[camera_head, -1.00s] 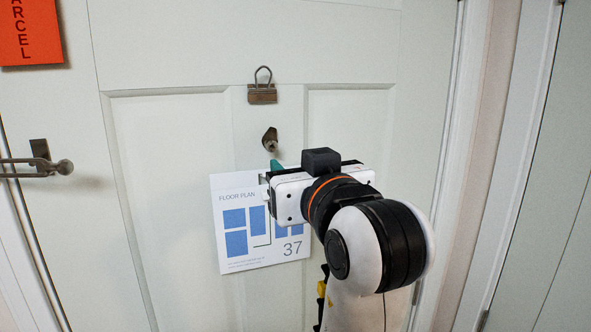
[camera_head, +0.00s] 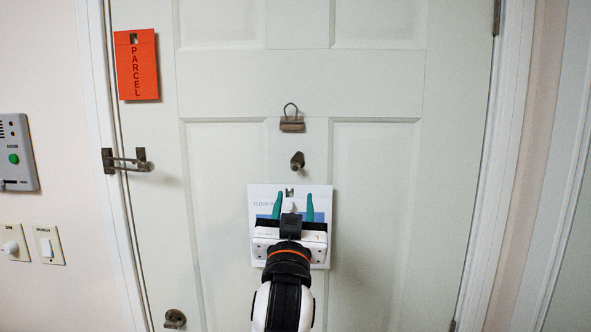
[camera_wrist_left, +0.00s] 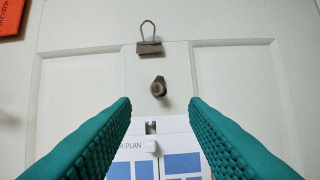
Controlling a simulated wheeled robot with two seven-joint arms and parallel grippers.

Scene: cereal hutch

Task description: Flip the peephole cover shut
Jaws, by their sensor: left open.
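The peephole (camera_head: 297,160) is a small brownish metal fitting on the white door, below a clip with a wire loop. My left gripper (camera_head: 292,203) is open and empty. Its two teal fingers point up toward the peephole, with the tips below it in the head view. In the left wrist view the peephole appears between and beyond the fingertips. My right gripper is out of view.
A floor plan sheet (camera_head: 259,196) hangs below the peephole, partly behind my gripper. The wire-loop clip (camera_head: 291,124) is just above. The door panels beside the peephole are clear.

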